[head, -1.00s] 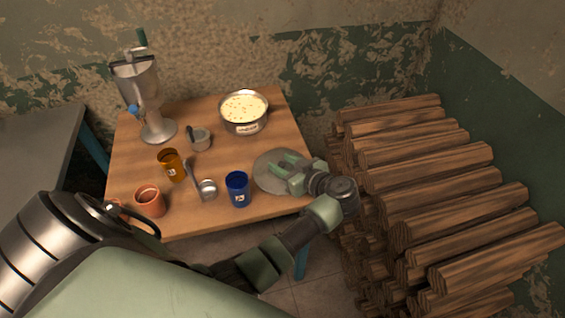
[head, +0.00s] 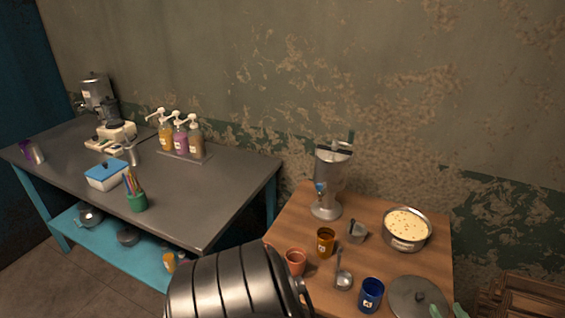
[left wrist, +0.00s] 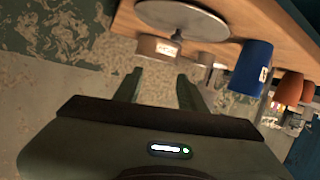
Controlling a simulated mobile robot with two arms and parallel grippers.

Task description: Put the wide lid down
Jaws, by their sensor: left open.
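The wide grey lid (head: 410,298) lies flat on the wooden table near its front right, with its knob up. It also shows in the left wrist view (left wrist: 180,16). My left gripper (head: 447,312) is at the lid's right side, partly cut off by the lower picture edge. The steel pot (head: 407,243) stands uncovered behind the lid, with a pale speckled liquid inside. My right gripper is not in view.
A blue cup (head: 370,295) stands just left of the lid, and a ladle (head: 343,280) lies beside it.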

